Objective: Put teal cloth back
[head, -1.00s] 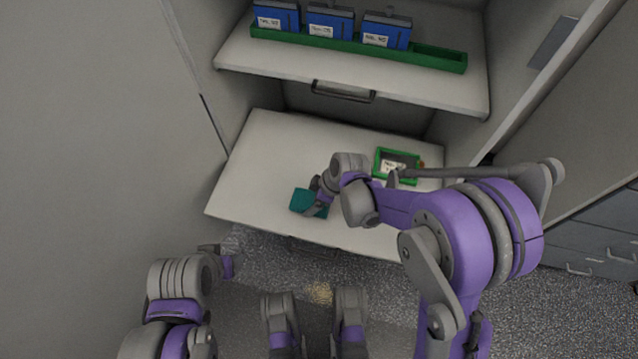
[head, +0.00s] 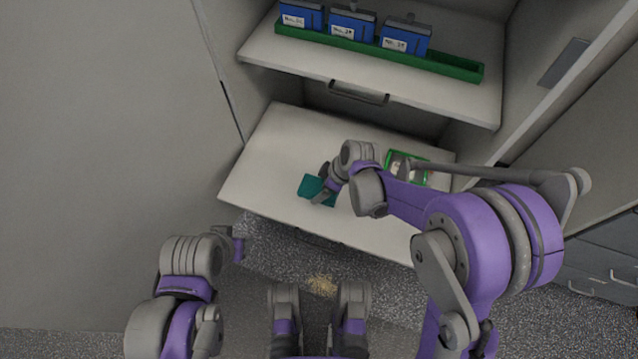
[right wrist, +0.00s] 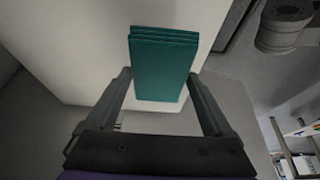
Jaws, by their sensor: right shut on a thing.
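The teal cloth (head: 310,186), a folded stack, shows over the front part of the lower white shelf (head: 265,160). My right gripper (head: 324,190) is shut on it. In the right wrist view the cloth (right wrist: 163,62) sits between the two fingers (right wrist: 160,84), with its far end reaching past the fingertips. Whether it touches the shelf or hangs just above it, I cannot tell. My left gripper (head: 238,244) is at lower left, away from the shelf, and too small to read as open or shut.
A green-framed tray (head: 391,158) sits on the lower shelf, partly hidden by my right arm. Above, a long green rack (head: 455,68) holds three blue boxes (head: 351,22). Cabinet walls stand on both sides. The left part of the lower shelf is clear.

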